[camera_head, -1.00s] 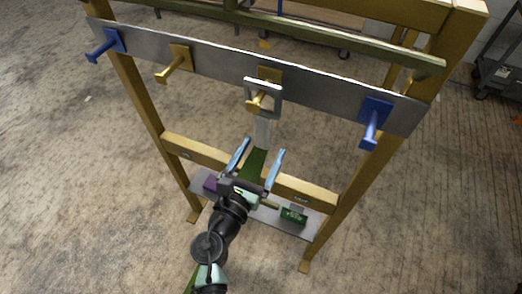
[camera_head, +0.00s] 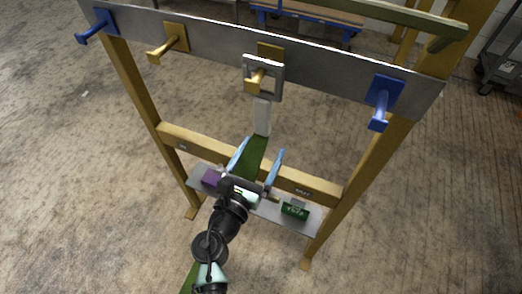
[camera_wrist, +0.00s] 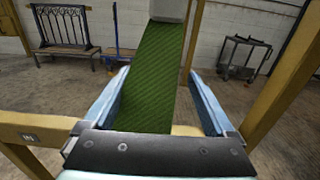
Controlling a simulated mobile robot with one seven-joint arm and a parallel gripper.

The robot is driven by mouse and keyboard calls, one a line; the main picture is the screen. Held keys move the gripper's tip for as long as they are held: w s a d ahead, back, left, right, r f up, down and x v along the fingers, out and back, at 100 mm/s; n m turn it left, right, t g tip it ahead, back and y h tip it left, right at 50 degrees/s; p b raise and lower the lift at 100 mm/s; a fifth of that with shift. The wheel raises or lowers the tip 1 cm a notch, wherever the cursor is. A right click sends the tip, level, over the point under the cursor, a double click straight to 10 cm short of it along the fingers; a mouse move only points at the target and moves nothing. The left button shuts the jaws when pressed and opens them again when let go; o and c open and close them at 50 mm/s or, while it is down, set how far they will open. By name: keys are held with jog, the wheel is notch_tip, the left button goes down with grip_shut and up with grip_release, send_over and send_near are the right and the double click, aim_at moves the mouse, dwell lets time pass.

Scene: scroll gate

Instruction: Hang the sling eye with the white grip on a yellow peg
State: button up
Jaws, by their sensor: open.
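The sling eye (camera_head: 277,83), a grey square frame, hangs around the middle yellow peg (camera_head: 256,79). The white grip (camera_head: 262,117) hangs below the eye, with the green strap (camera_head: 254,155) running down from it. In the wrist view the bottom of the grip (camera_wrist: 169,9) shows at the top, above the strap (camera_wrist: 155,70). My gripper (camera_head: 262,146) is open below the grip, its blue fingers apart on both sides of the strap and not closed on anything. In the wrist view my gripper (camera_wrist: 158,74) also shows spread fingers.
A second yellow peg (camera_head: 164,46) and blue pegs (camera_head: 95,31) and (camera_head: 380,108) stand on the grey board (camera_head: 325,85). A shelf (camera_head: 265,208) below holds a purple block (camera_head: 211,178) and a green block (camera_head: 295,209). Wooden posts (camera_head: 345,210) flank the strap.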

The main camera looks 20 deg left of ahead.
jog(key=s+p, duration=0.1)
jog(key=s, duration=1)
jog(key=shift+a, duration=0.2)
dwell(1.5)
